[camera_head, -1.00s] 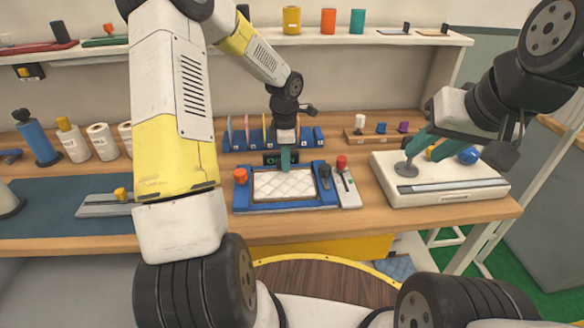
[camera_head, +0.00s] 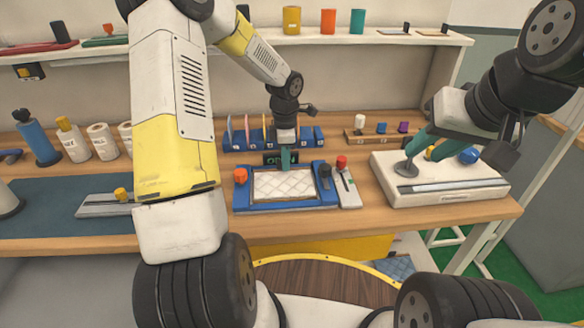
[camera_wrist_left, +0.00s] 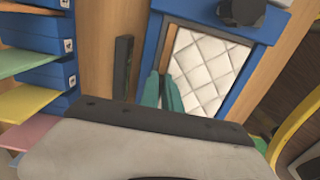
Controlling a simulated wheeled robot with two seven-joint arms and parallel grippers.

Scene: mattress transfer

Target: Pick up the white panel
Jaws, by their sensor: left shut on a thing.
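The white quilted panel (camera_head: 283,184) lies flat in a blue frame (camera_head: 244,206) on the bench. It also shows in the left wrist view (camera_wrist_left: 207,72). My left gripper (camera_head: 285,160) points down at the panel's back edge, and its teal fingers (camera_wrist_left: 161,91) are shut on that edge in the left wrist view. The exact contact is partly hidden by the fingers. My right gripper (camera_head: 430,148) is over the white box at the right, apart from the panel. Its fingertips are too small and overlapped to judge.
An orange knob (camera_head: 240,175) and a dark knob (camera_head: 325,171) stand on the blue frame. A rack of coloured sheets (camera_head: 232,138) stands behind it. A white box (camera_head: 450,189) fills the bench's right end. A blue mat (camera_head: 55,222) lies at left.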

